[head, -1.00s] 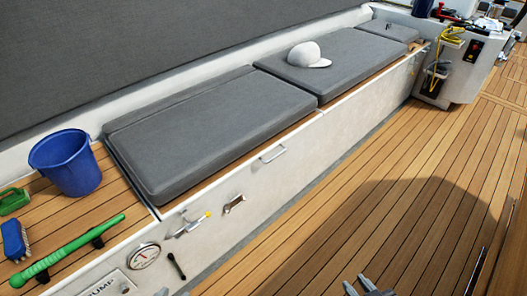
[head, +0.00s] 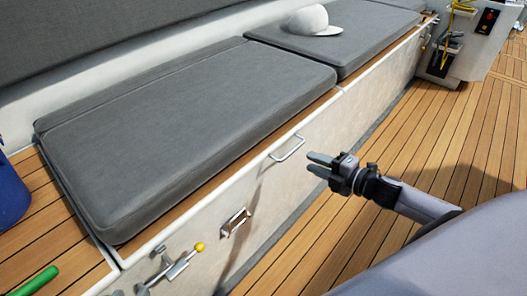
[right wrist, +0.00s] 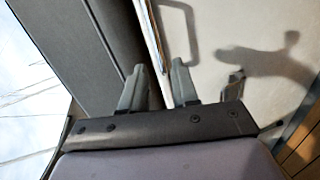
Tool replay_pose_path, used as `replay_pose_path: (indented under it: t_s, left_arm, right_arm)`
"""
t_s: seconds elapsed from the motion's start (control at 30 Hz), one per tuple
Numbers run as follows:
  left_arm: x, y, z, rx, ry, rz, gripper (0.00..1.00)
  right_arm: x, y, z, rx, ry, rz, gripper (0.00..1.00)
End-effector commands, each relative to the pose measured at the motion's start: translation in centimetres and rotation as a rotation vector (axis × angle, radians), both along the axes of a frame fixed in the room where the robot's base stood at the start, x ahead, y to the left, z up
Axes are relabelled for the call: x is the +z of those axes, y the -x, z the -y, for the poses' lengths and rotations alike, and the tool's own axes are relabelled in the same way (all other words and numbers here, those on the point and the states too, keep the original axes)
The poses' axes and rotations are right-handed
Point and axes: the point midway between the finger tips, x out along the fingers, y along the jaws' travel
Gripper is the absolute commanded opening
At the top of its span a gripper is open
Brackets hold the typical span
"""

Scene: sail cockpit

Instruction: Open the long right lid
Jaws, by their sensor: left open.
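The long cushioned lid (head: 190,130) lies flat and looks shut on the bench, with a wooden strip along its front edge. A metal bar handle (head: 288,148) sticks out at its front edge; it also shows at the top of the right wrist view (right wrist: 178,28). My right gripper (head: 318,164) is just right of the handle in the head view, apart from it. In the right wrist view its two fingers (right wrist: 163,80) are parted, with nothing seen held between them. My left gripper is not in view.
A latch (head: 236,222) and a lever with a yellow knob (head: 175,268) are on the white front panel. A white cap (head: 312,20) lies on the far cushion (head: 370,42). A blue bucket (head: 10,195) stands at the left. The teak deck (head: 450,150) is clear.

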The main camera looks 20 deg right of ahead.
Motion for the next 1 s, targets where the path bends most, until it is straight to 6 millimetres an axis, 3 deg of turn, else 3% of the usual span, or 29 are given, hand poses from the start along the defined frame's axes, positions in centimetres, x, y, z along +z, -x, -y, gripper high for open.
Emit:
replay_pose_path:
  t_s: [0.27, 0.7, 1.0]
  left_arm:
    - [-0.5, -0.1, 0.4, -0.01, 0.014, 0.007, 0.43]
    - [-0.9, -0.4, 1.4, -0.023, 0.077, 0.005, 0.43]
    - [-1.1, -0.4, 1.7, -0.03, 0.104, -0.003, 0.43]
  right_arm:
    - [-0.3, -1.0, 0.8, 0.024, 0.057, 0.028, 0.3]
    - [-1.2, -5.2, -1.0, 0.021, 0.055, 0.029, 0.3]
    - [-1.7, -6.9, -1.7, 0.021, 0.054, 0.027, 0.3]
